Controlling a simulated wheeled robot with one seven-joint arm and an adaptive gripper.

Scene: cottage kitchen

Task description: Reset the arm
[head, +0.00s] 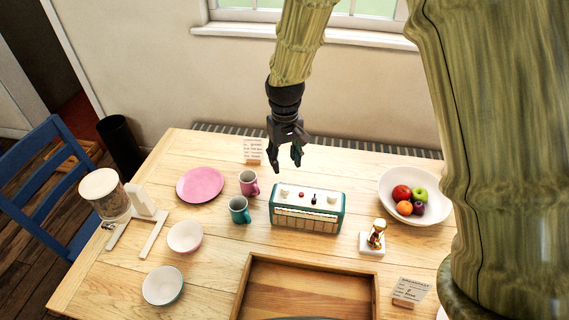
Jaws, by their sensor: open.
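My gripper (286,160) hangs from my arm in the upper middle of the head view, fingers pointing down. It is open with nothing between its fingers. It is above the far part of the wooden table (215,258), behind the teal radio (306,208). It appears apart from the table and everything on it.
Two mugs, pink (249,183) and teal (239,210), stand left of the radio, near a pink plate (200,185). Right are a figurine (376,236) and fruit bowl (436,212). A wooden tray (245,290) lies in front; a window sill (350,36) is behind.

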